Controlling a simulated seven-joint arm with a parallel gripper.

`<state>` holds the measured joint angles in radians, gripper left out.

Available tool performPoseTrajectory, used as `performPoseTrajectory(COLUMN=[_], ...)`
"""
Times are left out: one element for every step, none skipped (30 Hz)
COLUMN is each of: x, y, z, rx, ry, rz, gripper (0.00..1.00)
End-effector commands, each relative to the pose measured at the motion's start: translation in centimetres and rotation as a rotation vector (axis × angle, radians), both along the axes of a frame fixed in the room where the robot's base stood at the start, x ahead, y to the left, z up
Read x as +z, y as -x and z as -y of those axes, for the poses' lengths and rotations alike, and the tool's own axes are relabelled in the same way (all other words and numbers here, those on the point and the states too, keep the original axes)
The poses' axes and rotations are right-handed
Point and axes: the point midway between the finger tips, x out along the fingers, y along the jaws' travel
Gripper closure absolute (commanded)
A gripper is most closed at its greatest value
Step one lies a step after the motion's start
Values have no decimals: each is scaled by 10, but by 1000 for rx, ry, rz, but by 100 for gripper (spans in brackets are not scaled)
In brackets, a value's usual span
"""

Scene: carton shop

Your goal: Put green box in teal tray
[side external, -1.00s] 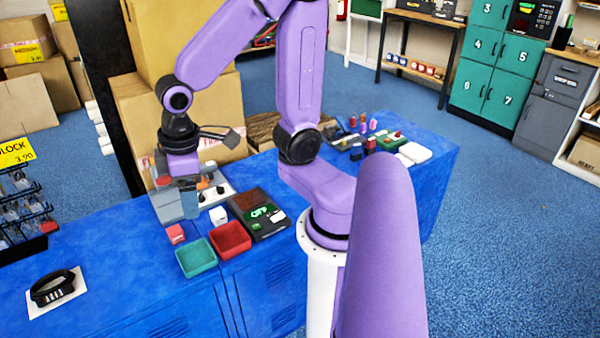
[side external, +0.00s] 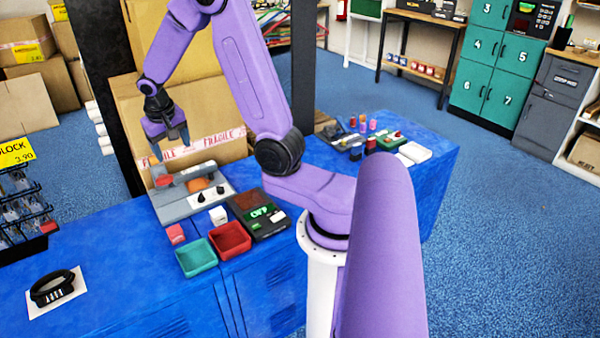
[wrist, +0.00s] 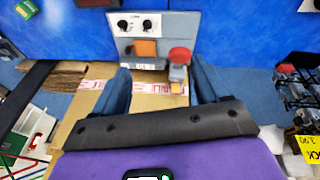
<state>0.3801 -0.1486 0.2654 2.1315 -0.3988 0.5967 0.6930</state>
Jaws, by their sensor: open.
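A small green box (wrist: 27,8) with a pale marking lies on the blue table at the top left corner of the wrist view. I cannot make it out in the side view, where my arm covers part of the table. The teal tray (side external: 197,261) sits at the table's front edge, and looks empty. My gripper (side external: 170,147) is open and empty, raised above the far edge of the table in front of the cartons. In the wrist view its two fingers (wrist: 160,85) stand wide apart, with the grey device's end and a carton below between them.
A red tray (side external: 231,241) adjoins the teal tray. A red cube (side external: 175,234), a white block (side external: 218,215) and a dark unit with a green display (side external: 266,222) stand close by. The grey device (side external: 176,207) with knobs lies behind them. Tall cartons (side external: 200,110) stand beyond the table.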

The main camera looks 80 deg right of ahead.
Motion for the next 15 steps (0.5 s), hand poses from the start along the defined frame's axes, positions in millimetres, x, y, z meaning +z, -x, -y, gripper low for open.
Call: performPoseTrajectory(x=[-4,-6,-9,-11,-13,-15,-17,-20,-23,-25,-27,-30,-33,-35,-38], y=[0,1,3,4,6,8,11,14,18,22,26,32,37,42,50], z=[16,25,37,45,54,66,74,83,94,103,112,122,131,139,149], rx=[-60,-95,-139,-172,-206,-251,-283,-318,-360,-395,-427,-471,-504,-537,-580], ry=[4,6,8,11,14,17,20,22,25,27,31,33,35,39,42], rz=[5,10,15,20,25,31,35,39,47,51,54,60,65,71,75], gripper=[26,26,26,26,26,26,26,26,26,26,26,26,26,26,26])
